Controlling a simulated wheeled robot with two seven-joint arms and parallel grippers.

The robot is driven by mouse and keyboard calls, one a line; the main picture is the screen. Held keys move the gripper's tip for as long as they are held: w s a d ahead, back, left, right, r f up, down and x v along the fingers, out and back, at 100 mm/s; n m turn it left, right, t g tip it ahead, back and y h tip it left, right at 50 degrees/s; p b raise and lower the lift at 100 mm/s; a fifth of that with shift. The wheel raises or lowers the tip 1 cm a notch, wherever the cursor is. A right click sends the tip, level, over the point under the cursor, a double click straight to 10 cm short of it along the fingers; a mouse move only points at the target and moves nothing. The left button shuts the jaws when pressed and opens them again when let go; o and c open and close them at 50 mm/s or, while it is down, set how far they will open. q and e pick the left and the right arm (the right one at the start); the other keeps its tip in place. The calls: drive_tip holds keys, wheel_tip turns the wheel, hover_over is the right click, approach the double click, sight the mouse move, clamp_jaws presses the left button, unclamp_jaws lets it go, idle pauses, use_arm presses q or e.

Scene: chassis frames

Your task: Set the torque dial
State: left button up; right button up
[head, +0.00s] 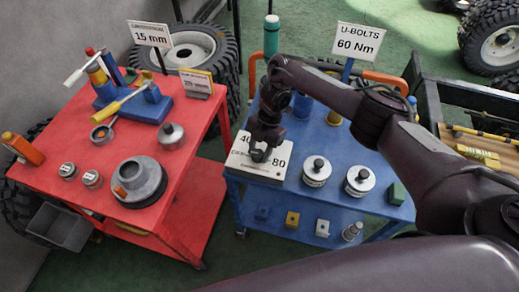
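The torque dial's box (240,163) is a pale block on the blue cart, with "40" at its left and "80" at its right. A sign (358,40) behind it reads "U-BOLTS 60 Nm". My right gripper (260,153) points down over the middle of the box, at the dial's place. The gripper hides the dial and its pointer, so I cannot tell the setting. I cannot tell whether its fingers touch or grip the dial. My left gripper is not in view.
Two round silver weights (316,171) with black knobs and a green block (396,194) stand right of the box. A teal bottle (271,37) stands behind.

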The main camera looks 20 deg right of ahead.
drive_tip(key=o, duration=0.3)
drive_tip(key=shift+o, duration=0.2)
drive_tip(key=shift+r, duration=0.1)
drive_tip(key=p+v, duration=0.1)
drive_tip(key=v, duration=0.5)
drive_tip(key=shift+w+d, duration=0.1)
drive_tip(key=shift+w, duration=0.05)
drive_tip(key=shift+w+d+r, duration=0.1)
drive_tip(key=shift+d+r, duration=0.1)
drive_tip(key=shift+r, duration=0.45)
